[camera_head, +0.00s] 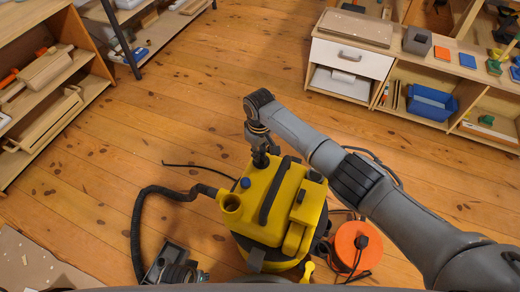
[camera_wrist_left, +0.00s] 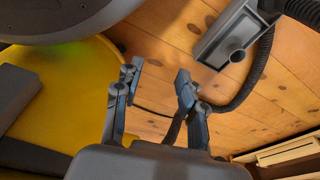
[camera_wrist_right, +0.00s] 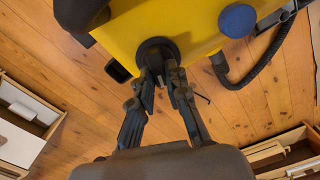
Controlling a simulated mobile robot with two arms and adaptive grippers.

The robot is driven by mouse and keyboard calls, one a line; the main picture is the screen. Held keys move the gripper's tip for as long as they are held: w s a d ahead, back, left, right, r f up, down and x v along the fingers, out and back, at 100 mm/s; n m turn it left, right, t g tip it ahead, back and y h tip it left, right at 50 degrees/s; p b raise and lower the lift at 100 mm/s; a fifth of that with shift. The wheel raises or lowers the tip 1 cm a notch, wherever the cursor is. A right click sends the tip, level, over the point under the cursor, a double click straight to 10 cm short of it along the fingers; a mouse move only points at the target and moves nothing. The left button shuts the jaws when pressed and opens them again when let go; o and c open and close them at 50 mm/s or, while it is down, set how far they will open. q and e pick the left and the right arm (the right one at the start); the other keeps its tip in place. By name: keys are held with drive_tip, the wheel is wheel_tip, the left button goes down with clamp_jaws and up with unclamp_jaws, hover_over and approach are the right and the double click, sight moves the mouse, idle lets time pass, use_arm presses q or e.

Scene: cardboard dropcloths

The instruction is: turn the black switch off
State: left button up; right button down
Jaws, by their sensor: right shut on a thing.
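A yellow vacuum cleaner (camera_head: 262,215) with a black handle stands on the wooden floor in the head view. Its body also fills the top of the right wrist view (camera_wrist_right: 200,22). The black switch (camera_wrist_right: 157,44) is a round black knob on the yellow body, beside a blue knob (camera_wrist_right: 237,20). My right gripper (camera_wrist_right: 161,80) is shut on the black switch, its fingers partly covering it. In the head view my right gripper (camera_head: 262,160) reaches the vacuum's far edge and hides the switch. My left gripper (camera_wrist_left: 156,76) is open and empty, with part of the yellow body to its left.
A black hose (camera_head: 137,225) curves left from the vacuum to a grey nozzle (camera_wrist_left: 228,40) near my left gripper. An orange cable reel (camera_head: 357,246) stands right of the vacuum. Shelves (camera_head: 45,85) line the left and a cabinet (camera_head: 349,60) the back. Floor between is clear.

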use_arm(q)
drive_tip(key=shift+s+a+f+p, duration=0.15)
drive_tip(key=shift+s+f+p, duration=0.3)
drive_tip(key=shift+s+f, duration=0.85)
use_arm(e)
drive_tip(key=shift+s+n, duration=0.1)
drive_tip(key=shift+n, duration=2)
use_arm(q)
drive_tip(key=shift+f, duration=0.15)
use_arm(e)
drive_tip(key=shift+a, duration=0.1)
drive_tip(key=c, duration=1.3)
unclamp_jaws()
wheel_tip(320, 180, up, 12)
